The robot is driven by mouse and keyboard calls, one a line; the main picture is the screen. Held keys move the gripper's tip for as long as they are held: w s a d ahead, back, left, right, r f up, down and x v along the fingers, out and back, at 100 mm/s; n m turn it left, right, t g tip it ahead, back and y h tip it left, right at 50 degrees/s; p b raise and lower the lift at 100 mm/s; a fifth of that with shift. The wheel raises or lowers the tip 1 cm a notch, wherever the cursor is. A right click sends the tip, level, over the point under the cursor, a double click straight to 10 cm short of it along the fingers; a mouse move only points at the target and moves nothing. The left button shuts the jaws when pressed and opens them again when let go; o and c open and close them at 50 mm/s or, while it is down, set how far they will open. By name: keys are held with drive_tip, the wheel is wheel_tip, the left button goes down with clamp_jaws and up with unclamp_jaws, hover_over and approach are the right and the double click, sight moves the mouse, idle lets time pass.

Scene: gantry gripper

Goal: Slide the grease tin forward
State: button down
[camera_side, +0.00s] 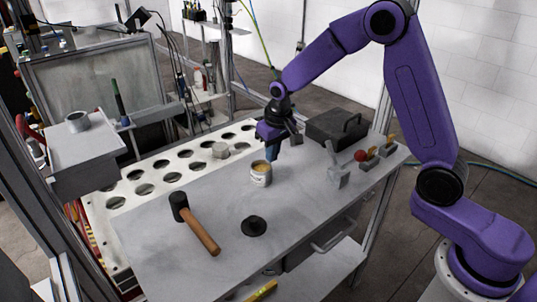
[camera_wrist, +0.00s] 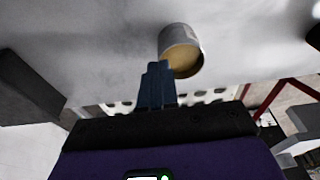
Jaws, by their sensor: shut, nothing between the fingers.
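The grease tin (camera_side: 261,176) is a small pale can with a tan top, standing upright on the grey worktop (camera_side: 305,205). In the wrist view the tin (camera_wrist: 182,50) shows just beyond my fingertips, with its tan contents visible. My gripper (camera_side: 271,155) points down close behind the tin, on its far side in the side view. In the wrist view my gripper's two blue fingers (camera_wrist: 158,66) are together with nothing between them. They overlap the tin's edge in the picture; I cannot tell whether they touch it.
A hammer (camera_side: 196,224) and a black round knobbed piece (camera_side: 254,226) lie in front of the tin. A grey clamp-like piece (camera_side: 337,170) and a dark box (camera_side: 336,127) stand to the right. A white panel with holes (camera_side: 165,167) runs behind. The worktop around the tin's front is clear.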

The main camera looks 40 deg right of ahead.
drive_tip(key=shift+w, duration=0.85)
drive_tip(key=shift+s+f, duration=0.15)
drive_tip(key=shift+f, duration=0.7)
drive_tip(key=shift+s+f, duration=0.1)
drive_tip(key=s, duration=1)
drive_tip(key=shift+s, duration=0.3)
drive_tip(key=shift+w+r, duration=0.1)
drive_tip(key=shift+r, duration=0.15)
